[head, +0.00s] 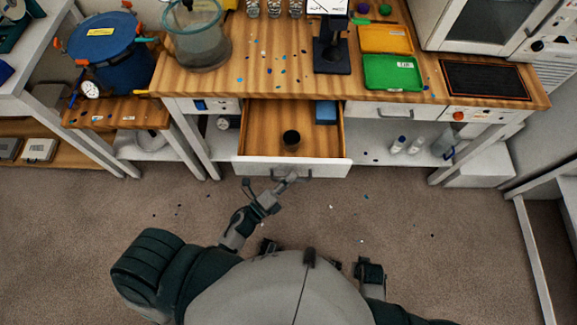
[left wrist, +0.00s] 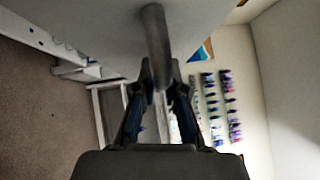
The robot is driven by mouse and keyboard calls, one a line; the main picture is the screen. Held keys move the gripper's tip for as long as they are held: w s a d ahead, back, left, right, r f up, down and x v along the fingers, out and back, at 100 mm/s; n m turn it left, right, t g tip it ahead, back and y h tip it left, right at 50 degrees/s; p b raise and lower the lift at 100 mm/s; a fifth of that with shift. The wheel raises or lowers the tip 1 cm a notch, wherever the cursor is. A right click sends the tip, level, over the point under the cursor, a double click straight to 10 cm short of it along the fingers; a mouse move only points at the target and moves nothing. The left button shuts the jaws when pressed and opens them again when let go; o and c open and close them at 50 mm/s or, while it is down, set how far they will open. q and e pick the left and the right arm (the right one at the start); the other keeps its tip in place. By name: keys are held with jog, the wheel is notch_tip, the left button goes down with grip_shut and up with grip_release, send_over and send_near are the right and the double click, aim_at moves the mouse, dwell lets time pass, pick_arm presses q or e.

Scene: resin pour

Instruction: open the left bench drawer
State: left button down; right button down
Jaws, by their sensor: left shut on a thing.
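The left bench drawer (head: 330,168) stands pulled out from under the wooden bench top. Its wooden inside shows a dark cup (head: 291,140) and a blue block (head: 326,112) near the back right. The drawer's bar handle (head: 305,178) is on the white front. My left gripper (head: 287,181) is at this handle, in front of the drawer. In the left wrist view the handle (left wrist: 157,35) runs down between the fingers of my left gripper (left wrist: 161,72), which is shut on it. My right gripper does not show.
On the bench are a clear bucket (head: 196,40), a black stand (head: 331,55), a green tray (head: 392,72) and an orange tray (head: 385,40). A blue pressure pot (head: 108,50) stands on the left. A closed drawer (head: 385,112) is at right. The floor in front is mostly clear.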

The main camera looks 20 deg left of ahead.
pick_arm(q)
jog(key=shift+s+d+f, duration=0.2)
jog(key=shift+s+d, duration=0.25)
jog(key=shift+s, duration=0.35)
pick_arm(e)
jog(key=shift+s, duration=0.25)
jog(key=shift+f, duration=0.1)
pick_arm(q)
jog(key=c, duration=1.4)
grip_release()
jog(key=shift+o, duration=1)
jog(key=shift+w+d, duration=0.1)
jog(key=v, duration=1.1)
jog(key=shift+s, duration=0.3)
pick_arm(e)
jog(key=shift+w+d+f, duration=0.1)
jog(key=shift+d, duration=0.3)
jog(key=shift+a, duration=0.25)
